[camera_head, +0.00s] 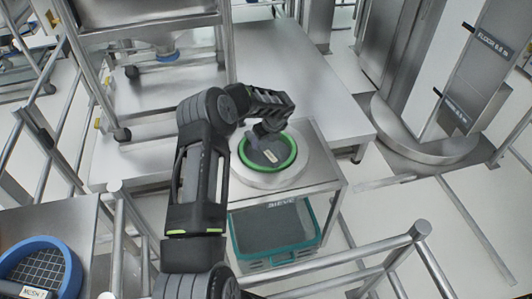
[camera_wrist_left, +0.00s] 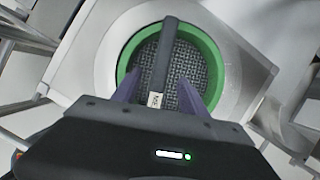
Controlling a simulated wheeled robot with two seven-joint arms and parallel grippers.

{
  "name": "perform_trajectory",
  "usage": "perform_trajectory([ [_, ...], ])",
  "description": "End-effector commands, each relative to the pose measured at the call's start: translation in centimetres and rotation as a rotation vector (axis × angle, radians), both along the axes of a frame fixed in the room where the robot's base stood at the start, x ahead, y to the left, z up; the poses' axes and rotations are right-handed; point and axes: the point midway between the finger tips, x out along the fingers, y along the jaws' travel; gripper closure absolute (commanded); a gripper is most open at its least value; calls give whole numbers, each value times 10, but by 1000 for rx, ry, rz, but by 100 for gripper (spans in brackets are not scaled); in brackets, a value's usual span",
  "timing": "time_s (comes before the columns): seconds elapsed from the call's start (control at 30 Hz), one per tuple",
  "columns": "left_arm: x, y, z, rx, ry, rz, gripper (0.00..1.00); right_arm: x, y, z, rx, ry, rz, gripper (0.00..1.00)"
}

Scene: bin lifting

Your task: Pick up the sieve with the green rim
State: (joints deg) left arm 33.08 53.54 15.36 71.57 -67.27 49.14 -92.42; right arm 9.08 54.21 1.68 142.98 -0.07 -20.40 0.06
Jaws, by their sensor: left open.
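The sieve with the green rim (camera_head: 291,158) sits on a round pale base on top of a small metal stand, right of centre in the head view. In the left wrist view the green-rimmed sieve (camera_wrist_left: 210,50) shows its dark mesh, a dark bar across it and a small label. My left gripper (camera_head: 259,146) is over the sieve. In the left wrist view my left gripper (camera_wrist_left: 160,92) is open, with one finger on each side of the bar. I cannot tell whether the fingers touch the bar. My right gripper is not in view.
A teal bin (camera_head: 275,235) labelled SIEVE stands on the shelf below. A blue-rimmed sieve (camera_head: 70,262) lies on a bench at lower left. Metal rails (camera_head: 370,248) cross the front. A metal table (camera_head: 290,70) is behind, with a round-based column (camera_head: 425,130) at right.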

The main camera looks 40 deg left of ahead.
Motion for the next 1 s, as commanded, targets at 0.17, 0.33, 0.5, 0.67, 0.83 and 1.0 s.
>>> perform_trajectory([
  [0.17, 2, 6, -29, -2, 2, 3, 49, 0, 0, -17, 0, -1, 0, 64],
  [0.33, 6, 14, -47, -1, 0, 1, 49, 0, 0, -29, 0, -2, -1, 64],
  [0.5, 6, 15, -47, 0, 0, 0, 49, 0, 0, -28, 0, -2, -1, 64],
  [0.67, 6, 15, -47, 0, 0, 0, 49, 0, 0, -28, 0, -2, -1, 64],
  [0.83, 6, 15, -47, 0, 0, 0, 49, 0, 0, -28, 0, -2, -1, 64],
  [1.0, 6, 15, -47, 0, 0, 0, 49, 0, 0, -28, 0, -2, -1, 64],
])
